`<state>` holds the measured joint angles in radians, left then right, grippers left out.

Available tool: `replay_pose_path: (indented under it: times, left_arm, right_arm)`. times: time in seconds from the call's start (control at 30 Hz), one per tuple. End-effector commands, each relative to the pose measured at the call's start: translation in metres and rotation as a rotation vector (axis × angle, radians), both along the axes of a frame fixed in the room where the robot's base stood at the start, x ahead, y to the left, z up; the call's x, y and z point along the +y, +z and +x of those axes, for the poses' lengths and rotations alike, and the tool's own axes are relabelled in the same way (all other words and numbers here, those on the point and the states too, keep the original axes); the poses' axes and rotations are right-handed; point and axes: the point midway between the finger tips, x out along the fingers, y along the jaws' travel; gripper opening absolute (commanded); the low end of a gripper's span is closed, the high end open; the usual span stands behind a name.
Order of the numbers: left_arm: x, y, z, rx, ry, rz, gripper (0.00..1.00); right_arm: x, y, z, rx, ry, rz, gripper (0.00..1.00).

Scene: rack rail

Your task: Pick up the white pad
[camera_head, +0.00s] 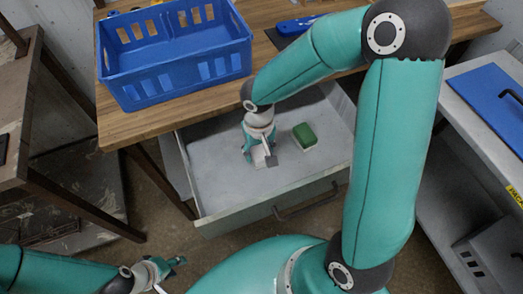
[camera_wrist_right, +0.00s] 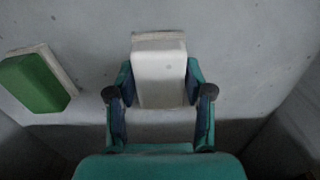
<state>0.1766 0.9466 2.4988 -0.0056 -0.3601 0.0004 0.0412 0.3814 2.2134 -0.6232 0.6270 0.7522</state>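The white pad (camera_wrist_right: 159,78) is a pale block with a beige edge. It is in the open drawer (camera_head: 216,200). My right gripper (camera_wrist_right: 160,92) has one finger along each side of the pad in the wrist view, with no clear gap, and looks shut on it. In the head view my right gripper (camera_head: 262,158) points down into the drawer, and little of the pad shows. I cannot tell whether the pad touches the drawer floor. My left gripper (camera_head: 171,276) is at the bottom left, away from the drawer; its fingers look apart and empty.
A green pad (camera_head: 304,136) with a pale edge lies in the drawer, right of my right gripper; it also shows in the wrist view (camera_wrist_right: 34,84). A blue crate (camera_head: 180,92) stands on the wooden table (camera_head: 150,121) above. A grey bench with a blue case (camera_head: 487,98) is at right.

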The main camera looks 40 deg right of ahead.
Motion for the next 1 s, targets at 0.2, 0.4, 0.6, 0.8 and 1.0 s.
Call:
replay_pose_path:
  times: [0.2,0.4,0.6,0.8,1.0]
  left_arm:
    - [0.0,0.0,0.0,0.0,0.0,0.0,0.4]
    - [0.0,0.0,0.0,0.0,0.0,0.0,0.4]
    - [0.0,0.003,0.0,0.0,0.0,0.0,0.4]
    - [0.0,0.008,0.0,0.0,0.0,0.0,0.4]
    - [0.0,0.015,0.0,0.0,0.0,0.0,0.4]
  right_arm:
    - [0.0,0.0,0.0,0.0,0.0,0.0,0.17]
    - [0.0,0.001,0.0,-0.001,0.0,0.0,0.17]
    - [-0.001,0.012,0.001,-0.004,-0.002,-0.001,0.17]
    - [0.0,0.042,0.001,-0.006,-0.002,-0.001,0.17]
    - [0.0,0.094,0.001,-0.009,-0.002,0.0,0.17]
